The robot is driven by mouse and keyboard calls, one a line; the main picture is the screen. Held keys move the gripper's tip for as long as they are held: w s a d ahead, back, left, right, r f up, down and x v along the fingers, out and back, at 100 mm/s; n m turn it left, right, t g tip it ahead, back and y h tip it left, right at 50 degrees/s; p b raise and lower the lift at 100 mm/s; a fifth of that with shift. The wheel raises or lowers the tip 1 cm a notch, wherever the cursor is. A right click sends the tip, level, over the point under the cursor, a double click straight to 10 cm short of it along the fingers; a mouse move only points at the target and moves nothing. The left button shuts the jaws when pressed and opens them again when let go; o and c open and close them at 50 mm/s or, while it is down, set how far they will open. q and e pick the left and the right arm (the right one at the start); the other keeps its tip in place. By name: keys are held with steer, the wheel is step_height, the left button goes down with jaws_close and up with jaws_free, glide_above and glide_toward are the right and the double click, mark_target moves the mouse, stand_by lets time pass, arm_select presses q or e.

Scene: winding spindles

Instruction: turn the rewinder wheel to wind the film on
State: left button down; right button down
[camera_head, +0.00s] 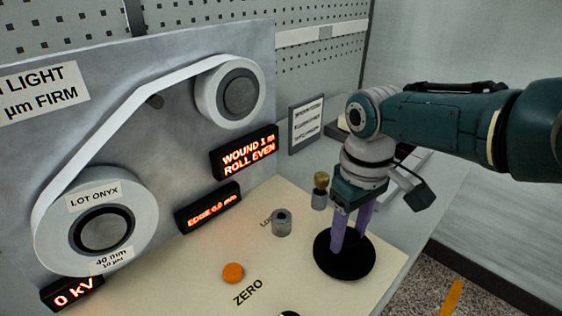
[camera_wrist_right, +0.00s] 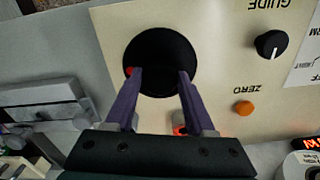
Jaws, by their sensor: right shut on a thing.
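The black rewinder wheel (camera_head: 330,266) lies flat on the cream panel at the right in the head view. It fills the upper middle of the wrist view (camera_wrist_right: 160,50), with a red mark (camera_wrist_right: 130,71) near its left edge. My right gripper (camera_head: 348,245) comes down from above; its purple fingers are apart and shut on the wheel, as the wrist view also shows (camera_wrist_right: 159,72). The white film (camera_head: 110,125) runs from the large lower roll (camera_head: 140,215) up to the smaller roll (camera_head: 206,98). My left gripper is not in view.
A display (camera_head: 245,152) reads "WOUND 1 m, ROLL EVEN"; another (camera_head: 208,208) reads "EDGE 0.0 mm". An orange button (camera_head: 233,272), a grey knob (camera_head: 281,225) and a brass-topped post (camera_head: 320,190) stand on the panel. The post is close to my right gripper.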

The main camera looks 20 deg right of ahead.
mark_target(348, 236)
steer(key=shift+r+m, duration=0.1)
steer(key=shift+m, duration=0.5)
steer(key=shift+c, duration=1.3)
jaws_free()
step_height(348, 236, up, 10)
steer(key=p, duration=0.5)
steer(key=shift+p, duration=0.35)
